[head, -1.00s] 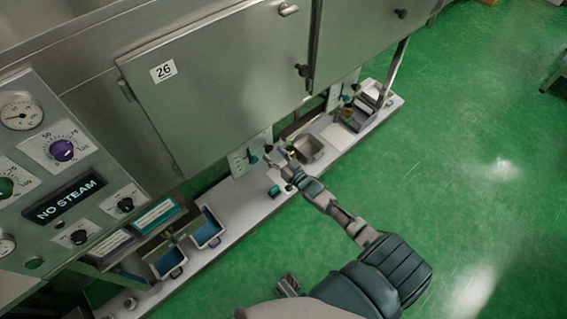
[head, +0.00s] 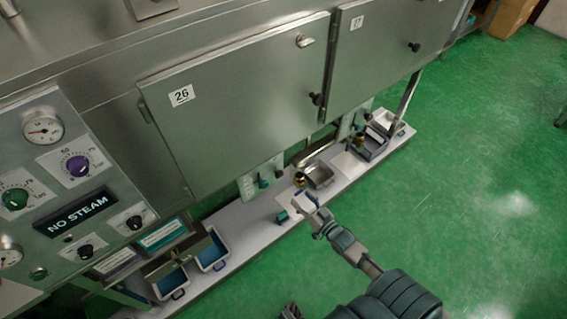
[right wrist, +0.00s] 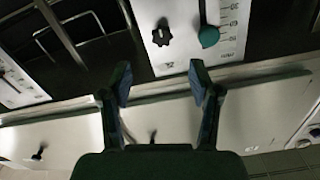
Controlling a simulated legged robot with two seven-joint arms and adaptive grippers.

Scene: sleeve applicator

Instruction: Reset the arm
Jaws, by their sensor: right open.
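My right arm reaches up from the bottom right in the head view. My right gripper (head: 303,203) is over the long pale ledge, in front of the sink-like metal tray and beside a small green item. In the right wrist view my right gripper (right wrist: 162,88) has its two dark fingers apart with nothing between them. Beyond the fingers is a white scale panel (right wrist: 180,40) with a black knob (right wrist: 161,34) and a teal pointer (right wrist: 209,36). The fingers look apart from the panel. I cannot make out my left gripper in the head view.
A steel cabinet with door 26 (head: 235,95) overhangs the ledge (head: 240,222). A control panel marked NO STEAM (head: 85,208) stands at left. Blue-lined bins (head: 212,250), a metal tray (head: 319,175) and a dark caddy (head: 372,146) sit along the ledge. Green floor (head: 480,190) is open at right.

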